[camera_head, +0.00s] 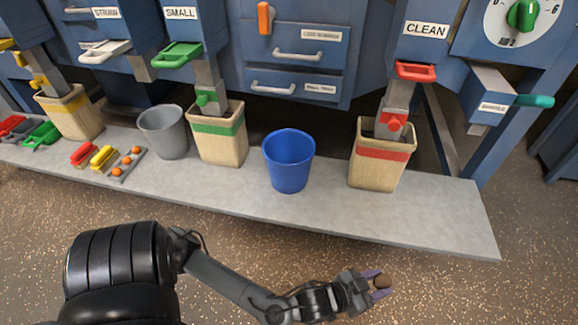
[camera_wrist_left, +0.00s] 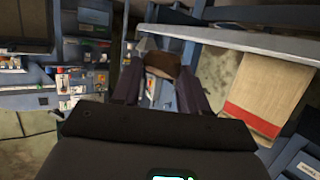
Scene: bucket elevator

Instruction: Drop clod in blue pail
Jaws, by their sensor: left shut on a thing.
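The blue pail (camera_head: 288,160) stands upright on the grey shelf, between the green-banded sack and the red-banded sack. The brown clod (camera_head: 382,281) is between the fingers of my left gripper (camera_head: 377,283), which is shut on it. The gripper is in front of the shelf and to the right of the pail, apart from it. In the left wrist view the clod (camera_wrist_left: 163,65) sits between the tips of my left gripper (camera_wrist_left: 160,75). The blue pail is not clear in the left wrist view. My right gripper is not in view.
The grey shelf (camera_head: 440,215) carries a grey bucket (camera_head: 163,132), the green-banded sack (camera_head: 222,145) and the red-banded sack (camera_head: 378,170). Small red, yellow and green tools lie at the left. A blue machine with chutes stands behind. The speckled floor in front is clear.

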